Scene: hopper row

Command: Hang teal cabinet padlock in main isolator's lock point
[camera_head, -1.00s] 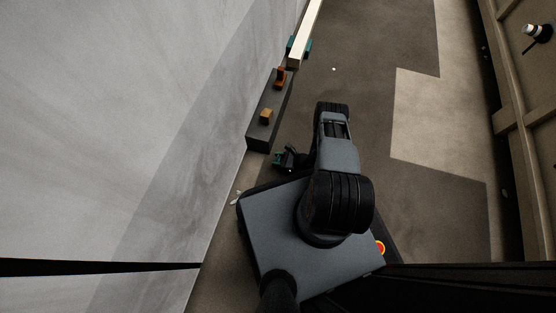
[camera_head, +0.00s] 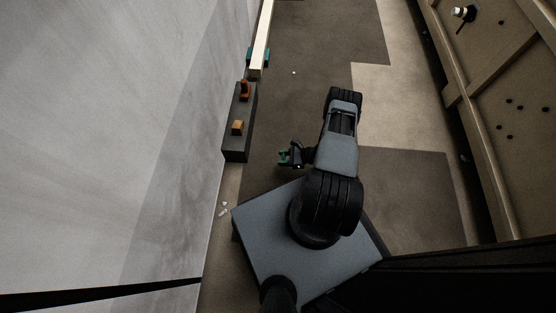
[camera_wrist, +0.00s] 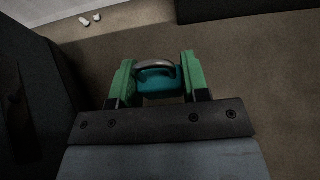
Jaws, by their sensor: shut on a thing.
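The teal padlock (camera_wrist: 158,82) with a grey metal shackle sits between the green fingers of my gripper (camera_wrist: 158,78) in the wrist view. My gripper is shut on it, with the curved shackle at the upper side. In the head view my gripper (camera_head: 287,156) points left toward the wall, a little apart from the dark grey box (camera_head: 235,148) there. That box carries an orange-yellow block (camera_head: 237,128) and a red-orange part (camera_head: 244,91). I cannot tell from here which part is the lock point. The padlock is too small to make out in the head view.
A long pale bar (camera_head: 262,40) with teal brackets runs along the wall beyond the box. Small white bits (camera_head: 223,209) lie on the floor by the wall. A brown panelled structure (camera_head: 500,100) stands at the right. The floor between is clear.

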